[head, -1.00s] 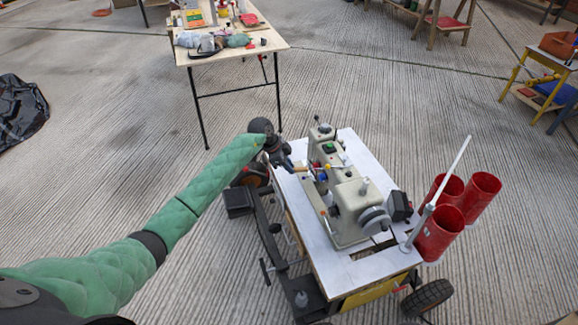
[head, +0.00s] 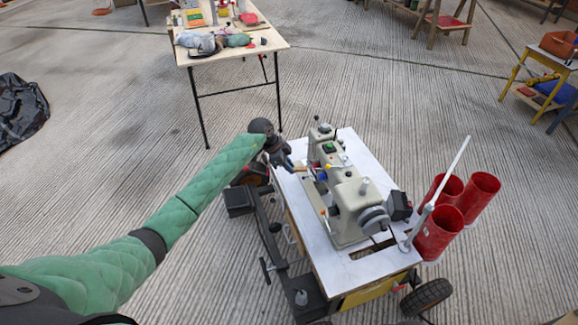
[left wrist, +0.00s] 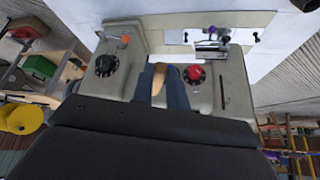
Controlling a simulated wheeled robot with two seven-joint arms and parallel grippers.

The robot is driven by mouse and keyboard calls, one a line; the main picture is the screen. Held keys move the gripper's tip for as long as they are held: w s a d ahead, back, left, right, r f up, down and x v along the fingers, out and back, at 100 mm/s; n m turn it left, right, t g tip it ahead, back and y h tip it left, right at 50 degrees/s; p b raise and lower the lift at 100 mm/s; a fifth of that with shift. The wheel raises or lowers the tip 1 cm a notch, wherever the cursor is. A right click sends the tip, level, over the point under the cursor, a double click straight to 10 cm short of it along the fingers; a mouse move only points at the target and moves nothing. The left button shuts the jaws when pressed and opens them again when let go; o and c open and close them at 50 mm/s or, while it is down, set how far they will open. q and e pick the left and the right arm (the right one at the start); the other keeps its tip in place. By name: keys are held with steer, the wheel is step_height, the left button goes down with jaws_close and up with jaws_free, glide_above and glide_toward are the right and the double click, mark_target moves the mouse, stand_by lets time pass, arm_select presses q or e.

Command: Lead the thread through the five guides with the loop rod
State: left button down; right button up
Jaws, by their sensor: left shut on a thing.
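The grey-beige sewing machine (head: 347,205) stands on a white-topped cart. My left gripper (head: 288,163) is at the far left side of the machine, close to its body. In the left wrist view its two dark blue fingers (left wrist: 160,86) are shut on a short wooden handle (left wrist: 172,82), which I take to be the loop rod's. The rod's tip is hidden. A black dial (left wrist: 105,65), a red dial (left wrist: 194,75) and a small orange piece (left wrist: 124,39) show on the machine's face. A blue and a yellow part (head: 323,177) sit near the gripper. I cannot make out the thread or identify all guides.
Red cylinders (head: 440,235) and a slanted pale post (head: 440,190) stand at the cart's right end. The white cart top (head: 375,268) is mostly clear in front. A wooden table (head: 262,42) with clutter stands behind. Open ribbed floor surrounds the cart.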

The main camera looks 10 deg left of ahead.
arm_select(q)
steer(key=shift+a, duration=0.1)
steer(key=shift+s+a+f+p, duration=0.1)
steer(key=shift+s+a+p, duration=0.15)
steer(key=shift+a, duration=0.5)
steer(key=shift+s+a+f+p, duration=0.15)
steer(key=shift+a+p, duration=0.15)
steer(key=shift+a, duration=0.5)
steer(key=shift+s+a+p, duration=0.2)
steer(key=shift+a+p, duration=0.05)
steer(key=shift+a, duration=0.5)
